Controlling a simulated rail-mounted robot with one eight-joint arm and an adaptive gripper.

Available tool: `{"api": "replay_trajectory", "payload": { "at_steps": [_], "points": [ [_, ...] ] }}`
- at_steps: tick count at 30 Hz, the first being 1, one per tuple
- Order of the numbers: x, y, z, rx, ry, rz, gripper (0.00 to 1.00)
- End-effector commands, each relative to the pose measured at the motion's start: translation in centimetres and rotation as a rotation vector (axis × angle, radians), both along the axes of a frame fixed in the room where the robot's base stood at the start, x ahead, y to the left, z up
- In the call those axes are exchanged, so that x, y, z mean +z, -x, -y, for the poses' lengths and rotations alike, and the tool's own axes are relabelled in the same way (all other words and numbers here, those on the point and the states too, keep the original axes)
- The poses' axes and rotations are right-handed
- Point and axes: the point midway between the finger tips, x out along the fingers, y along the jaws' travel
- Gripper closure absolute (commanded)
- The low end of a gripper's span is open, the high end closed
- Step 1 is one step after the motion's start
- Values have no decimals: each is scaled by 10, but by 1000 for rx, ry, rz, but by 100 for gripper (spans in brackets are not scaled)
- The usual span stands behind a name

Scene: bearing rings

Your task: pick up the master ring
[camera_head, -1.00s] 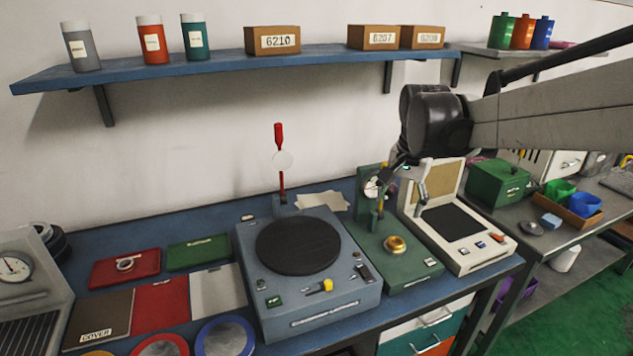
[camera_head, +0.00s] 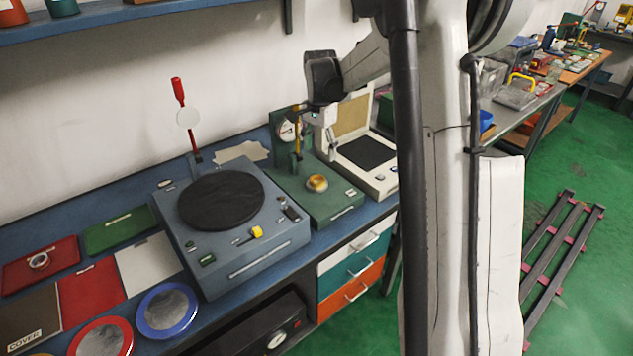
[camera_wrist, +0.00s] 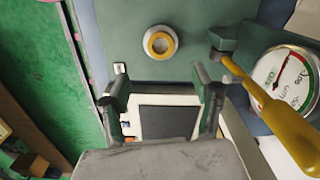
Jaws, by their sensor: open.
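A brass-coloured ring (camera_head: 317,183), which fits the master ring, sits on the green base of the dial gauge stand (camera_head: 335,203). It also shows in the wrist view (camera_wrist: 160,43) at the top, on a pale round seat. My gripper (camera_wrist: 159,92) is open, with nothing between its fingers. In the wrist view the ring lies beyond the fingertips, apart from them. In the head view my gripper is near the gauge's upright, above and behind the ring; its fingers are hard to make out there.
The dial (camera_wrist: 285,80) and a yellow-brown lever (camera_wrist: 285,125) of the gauge stand close to my right finger in the wrist view. A white device (camera_head: 367,155) is beside the stand. A blue-grey turntable unit (camera_head: 235,235) is to its left. A silver ring (camera_head: 39,260) lies on a red tray.

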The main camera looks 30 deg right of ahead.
Motion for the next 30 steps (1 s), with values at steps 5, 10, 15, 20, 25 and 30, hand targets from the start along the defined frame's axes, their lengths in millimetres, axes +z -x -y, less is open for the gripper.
{"api": "replay_trajectory", "payload": {
  "at_steps": [5, 10, 15, 20, 25, 30],
  "points": [
    [-32, 0, 0, 1, 0, 0, 39],
    [-48, 0, -1, 1, 0, 1, 39],
    [-57, 0, -3, 2, 0, 1, 39],
    [-79, 0, -8, 2, 0, 1, 39],
    [-98, 0, -8, 2, 0, 1, 39],
    [-102, 0, -8, 2, 0, 1, 39]
  ]
}}
